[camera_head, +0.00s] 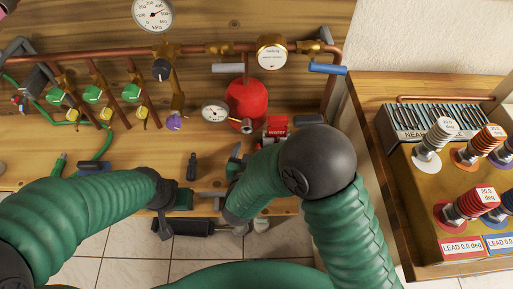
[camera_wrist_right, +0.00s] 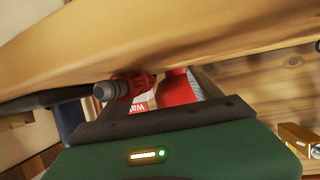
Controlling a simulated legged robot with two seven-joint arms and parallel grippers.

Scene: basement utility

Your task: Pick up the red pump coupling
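A small red part with a white label (camera_head: 277,124) stands on the wooden bench in the head view, just right of a red tank. It looks like the red pump coupling, though I cannot be sure. My right gripper (camera_head: 236,162) is left of it and nearer to me, partly hidden by my own arm. In the right wrist view, red ribbed material (camera_wrist_right: 136,83) and a white label show beyond the parted fingers of my right gripper (camera_wrist_right: 160,97); nothing appears clamped. My left gripper (camera_head: 190,200) is at the bench's front edge, its fingers unclear.
The red tank (camera_head: 246,100), gauges and copper pipe (camera_head: 200,49) line the back of the bench (camera_head: 150,140). Green-handled valves (camera_head: 92,95) are at left. A dark tool (camera_head: 192,165) lies mid-bench. A board with several springs (camera_head: 410,200) stands at right.

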